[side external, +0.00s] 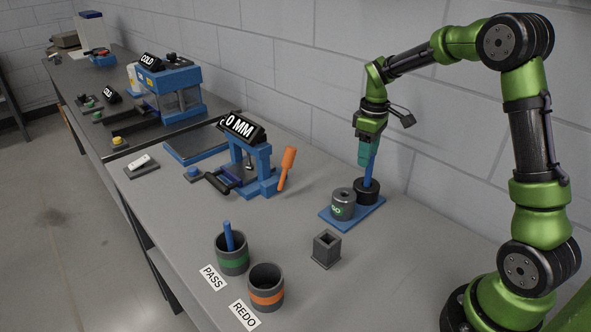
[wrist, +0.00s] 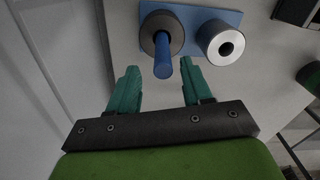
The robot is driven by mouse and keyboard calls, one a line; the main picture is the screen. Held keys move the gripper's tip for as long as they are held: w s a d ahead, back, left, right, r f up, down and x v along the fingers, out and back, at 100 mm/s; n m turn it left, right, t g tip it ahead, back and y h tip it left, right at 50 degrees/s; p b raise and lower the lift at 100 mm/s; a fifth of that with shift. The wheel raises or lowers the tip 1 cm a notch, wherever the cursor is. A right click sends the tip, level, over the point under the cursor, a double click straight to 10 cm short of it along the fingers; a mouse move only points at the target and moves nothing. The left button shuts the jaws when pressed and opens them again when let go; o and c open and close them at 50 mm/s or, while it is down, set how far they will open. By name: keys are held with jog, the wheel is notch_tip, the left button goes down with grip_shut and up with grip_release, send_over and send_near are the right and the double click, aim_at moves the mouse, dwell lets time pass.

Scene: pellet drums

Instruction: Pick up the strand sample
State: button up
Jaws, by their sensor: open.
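A blue strand sample (side external: 373,168) stands upright in a black round holder (side external: 367,191) on a blue base plate. In the wrist view the strand (wrist: 162,55) rises from the black holder's centre towards the camera. My gripper (side external: 365,158) is just above the holder, at the strand's upper part. Its teal fingers (wrist: 160,72) are open, one on each side of the strand's top end, with a visible gap on both sides. Nothing is held. Another blue strand (side external: 228,235) leans in the green-banded cup (side external: 233,261) by the PASS label.
A grey cylinder with a hole (side external: 343,204) stands beside the holder on the plate (side external: 328,214). A small square socket (side external: 326,250), an orange-banded cup (side external: 266,290) by REDO, and a blue press with a 0 MM display (side external: 240,130) stand nearby. A wall runs behind.

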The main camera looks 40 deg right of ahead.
aim_at(370, 168)
jog(key=f, duration=0.2)
jog(key=s+f, duration=0.1)
jog(key=f, duration=0.1)
jog(key=shift+s+a+f, duration=0.1)
jog(key=shift+s+f, duration=0.05)
jog(key=shift+f, duration=0.5)
grip_shut()
